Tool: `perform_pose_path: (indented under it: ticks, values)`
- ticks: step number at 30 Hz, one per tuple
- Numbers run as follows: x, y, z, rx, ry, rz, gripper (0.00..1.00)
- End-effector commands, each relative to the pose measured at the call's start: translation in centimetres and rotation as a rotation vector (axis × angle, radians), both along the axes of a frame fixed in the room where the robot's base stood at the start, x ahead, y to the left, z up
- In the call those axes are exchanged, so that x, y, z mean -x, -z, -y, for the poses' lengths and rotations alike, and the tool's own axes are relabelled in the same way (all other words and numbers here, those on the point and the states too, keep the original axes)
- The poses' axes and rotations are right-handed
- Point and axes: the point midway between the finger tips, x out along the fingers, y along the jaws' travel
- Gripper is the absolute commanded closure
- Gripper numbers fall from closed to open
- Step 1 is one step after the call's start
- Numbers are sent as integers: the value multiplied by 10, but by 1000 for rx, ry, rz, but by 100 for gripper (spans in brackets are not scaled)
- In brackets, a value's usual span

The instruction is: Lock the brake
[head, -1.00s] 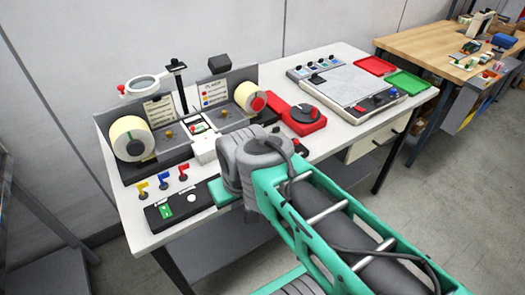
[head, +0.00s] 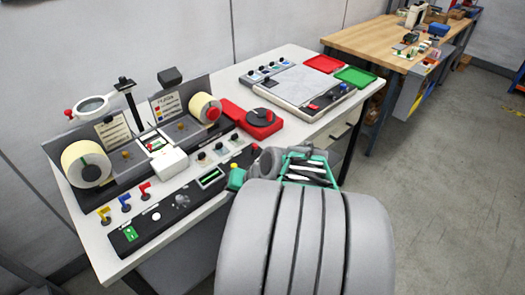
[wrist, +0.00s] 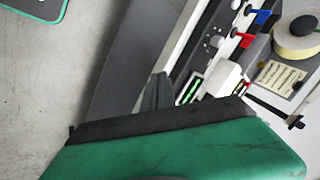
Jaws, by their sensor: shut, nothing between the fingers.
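The label rewinder stands on the white table, with a left roll (head: 87,165) and a right roll (head: 205,108) bearing a red knob (head: 213,114). In front are yellow (head: 104,213), blue (head: 124,199) and red (head: 145,189) levers and a black control panel (head: 155,213). I cannot tell which part is the brake. The wrist view shows the blue lever (wrist: 262,16), the red lever (wrist: 243,40) and a roll (wrist: 297,41). My gripper (wrist: 158,90) is shut and empty, apart from the levers. In the head view my arm mostly hides it, near the panel's right end.
A red round-topped device (head: 262,121) stands right of the rewinder. A scale-like grey platform (head: 299,86) and red (head: 324,63) and green (head: 355,77) trays lie farther back. Open floor lies right of the table.

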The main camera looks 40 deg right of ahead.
Motion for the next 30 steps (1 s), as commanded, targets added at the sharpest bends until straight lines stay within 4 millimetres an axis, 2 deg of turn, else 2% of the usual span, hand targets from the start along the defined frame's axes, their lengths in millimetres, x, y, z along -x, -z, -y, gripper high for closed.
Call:
perform_pose_path:
  ticks: [1,6,9,11,14,23,26,30]
  values:
    - [6,1,25,-76,130,50,100]
    - [28,-16,97,-301,518,304,100]
    - [45,-30,129,-377,671,431,100]
    - [53,-36,140,-405,729,482,100]
    - [59,-41,149,-423,768,522,100]
    - [58,-41,149,-422,766,523,100]
    - [51,-39,150,-423,765,521,100]
    - [30,-30,151,-425,760,519,100]
